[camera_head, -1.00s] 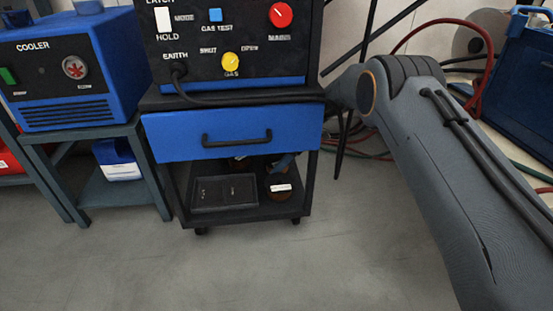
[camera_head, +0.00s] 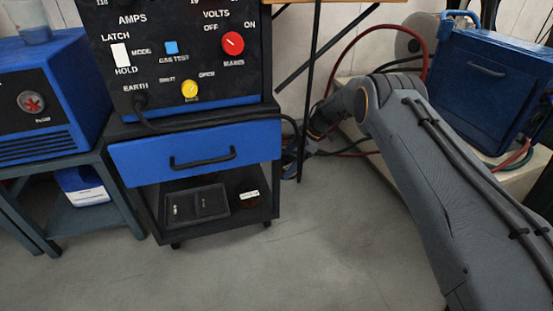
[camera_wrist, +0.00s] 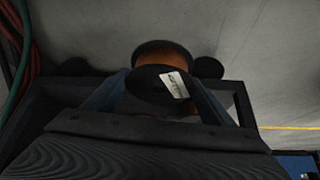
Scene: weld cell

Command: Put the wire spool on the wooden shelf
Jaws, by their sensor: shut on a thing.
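The wire spool (camera_wrist: 172,84), with dark round flanges, copper-coloured wire and a white label, shows in the middle of the wrist view. My gripper (camera_wrist: 163,95) is shut on it, with one blue finger on each side. In the head view my gripper (camera_head: 300,148) is at the right side of the welder cart, partly hidden by its dark edge and a thin post; the spool cannot be made out clearly there. A strip of wood (camera_head: 318,1), perhaps the wooden shelf, shows at the top edge; its upper surface is out of view.
The cart has a blue drawer (camera_head: 197,153) and a lower shelf with a black tray (camera_head: 195,206) and a dark round item with a white label (camera_head: 249,196). A blue toolbox (camera_head: 487,85) is at the right, with hoses nearby. Thin dark posts (camera_head: 308,90) stand beside the cart. The front floor is clear.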

